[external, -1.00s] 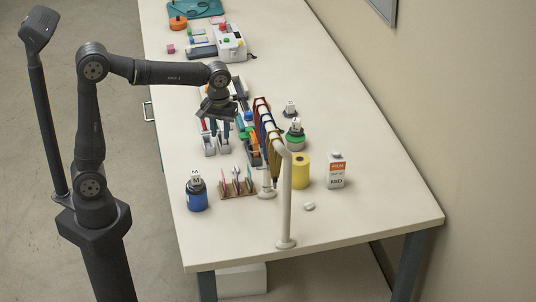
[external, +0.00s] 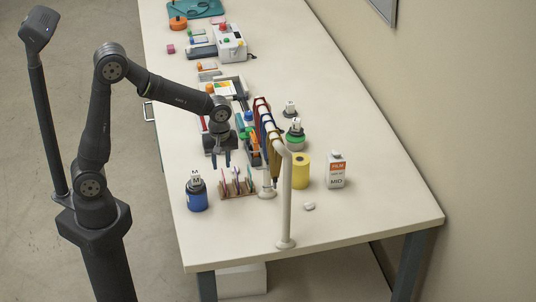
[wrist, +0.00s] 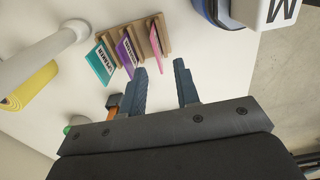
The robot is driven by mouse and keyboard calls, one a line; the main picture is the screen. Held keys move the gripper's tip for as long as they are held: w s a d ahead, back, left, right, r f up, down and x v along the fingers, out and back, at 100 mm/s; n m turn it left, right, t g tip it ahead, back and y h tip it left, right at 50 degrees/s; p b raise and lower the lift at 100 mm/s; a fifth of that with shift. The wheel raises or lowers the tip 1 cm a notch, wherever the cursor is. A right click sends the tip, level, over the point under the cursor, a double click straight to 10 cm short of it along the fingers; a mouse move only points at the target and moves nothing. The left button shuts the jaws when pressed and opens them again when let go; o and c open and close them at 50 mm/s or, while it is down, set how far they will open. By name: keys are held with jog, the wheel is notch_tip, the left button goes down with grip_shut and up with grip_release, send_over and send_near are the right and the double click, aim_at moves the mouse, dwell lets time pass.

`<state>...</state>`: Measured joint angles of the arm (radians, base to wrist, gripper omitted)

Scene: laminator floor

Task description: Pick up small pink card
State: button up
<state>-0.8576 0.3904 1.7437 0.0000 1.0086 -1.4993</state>
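The small pink card (wrist: 155,39) stands in a brown wooden rack (wrist: 155,20) beside a purple card (wrist: 127,57) and a teal card (wrist: 104,62). In the external view the pink card (external: 223,177) is the leftmost of the three. My gripper (external: 222,163) hangs above the table just behind the rack. In the wrist view my gripper's (wrist: 160,78) two blue-grey fingers are apart with nothing between them. The pink card is just beyond the fingertips, not touched.
A blue bottle (external: 197,195) marked M stands left of the rack. A white rail (external: 287,200) with hanging coloured strips is at its right, with a yellow roll (external: 301,171) and a white film bottle (external: 336,171) beyond. The table front is mostly clear.

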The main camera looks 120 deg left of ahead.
aim_at(223, 177)
jog(key=shift+w+f, duration=0.15)
jog(key=shift+f, duration=1.6)
jog(key=shift+w+f, duration=0.1)
jog(key=shift+f, duration=1.65)
grip_shut()
